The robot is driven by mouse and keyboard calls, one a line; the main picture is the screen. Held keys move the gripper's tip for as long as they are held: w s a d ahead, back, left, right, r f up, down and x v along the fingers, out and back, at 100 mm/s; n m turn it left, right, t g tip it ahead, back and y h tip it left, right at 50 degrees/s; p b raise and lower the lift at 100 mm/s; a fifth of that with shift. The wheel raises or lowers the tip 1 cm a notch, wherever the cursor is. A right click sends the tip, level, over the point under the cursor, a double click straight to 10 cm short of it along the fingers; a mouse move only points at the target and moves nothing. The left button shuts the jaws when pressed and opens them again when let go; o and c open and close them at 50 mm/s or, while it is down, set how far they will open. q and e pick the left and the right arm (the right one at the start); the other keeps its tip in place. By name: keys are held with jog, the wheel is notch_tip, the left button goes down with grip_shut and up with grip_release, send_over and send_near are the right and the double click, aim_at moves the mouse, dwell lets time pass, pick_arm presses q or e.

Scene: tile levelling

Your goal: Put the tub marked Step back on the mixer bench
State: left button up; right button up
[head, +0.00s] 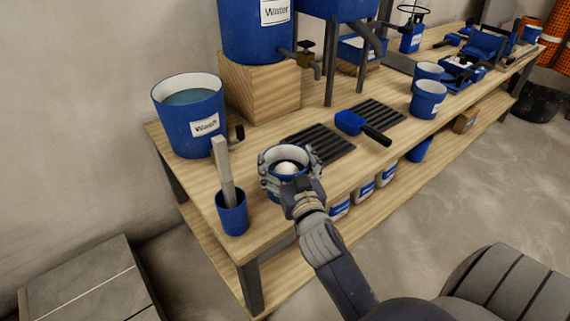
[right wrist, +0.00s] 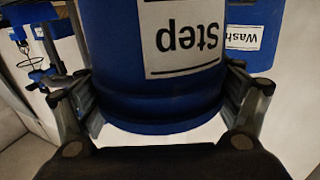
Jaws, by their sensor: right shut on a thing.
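The tub marked Step (head: 271,178) is a small blue tub with a pale inside and a whitish lump or content showing in it. In the right wrist view the tub (right wrist: 165,95) fills the space between the fingers, its "Step" label upside down in the picture. My right gripper (head: 289,172) is shut around the tub's sides. The tub appears upright over the near part of the wooden mixer bench (head: 185,177); I cannot tell whether its base touches the top. My left gripper is not in view.
A blue cup with a grey stick (head: 232,215) stands left of the tub. The Wash bucket (head: 185,130) is behind it. Black grates (head: 325,146), a blue scoop (head: 350,122) and blue tubs (head: 427,103) lie to the right. Labelled tubs (head: 363,192) sit on the lower shelf.

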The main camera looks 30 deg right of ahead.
jog(key=shift+r, duration=0.2)
jog(key=shift+f, duration=0.1)
jog(key=o, duration=2)
jog(key=shift+f, duration=0.15)
jog(key=shift+c, duration=0.2)
